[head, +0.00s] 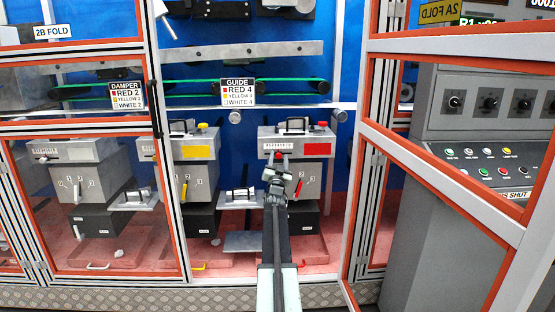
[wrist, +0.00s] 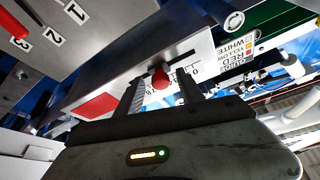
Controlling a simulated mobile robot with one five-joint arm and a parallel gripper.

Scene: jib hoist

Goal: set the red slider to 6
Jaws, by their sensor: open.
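The red slider's round knob (wrist: 160,78) shows in the wrist view, in front of a grey housing with a dark slot and a white number strip. In the head view the knob is a small red spot (head: 279,154) just below the number strip (head: 287,144) of the unit with the red plate (head: 317,149). My gripper (wrist: 162,92) is open, with one finger on each side of the knob and a gap visible. It also shows in the head view (head: 278,172), just below the knob. The slider's exact number cannot be read.
A GUIDE sign (head: 238,93) above reads RED 4. A unit with a yellow plate (head: 198,152) stands to the left. An orange-framed door (head: 455,190) stands at the right, beside a grey control console (head: 480,120). A closed framed panel covers the left bay.

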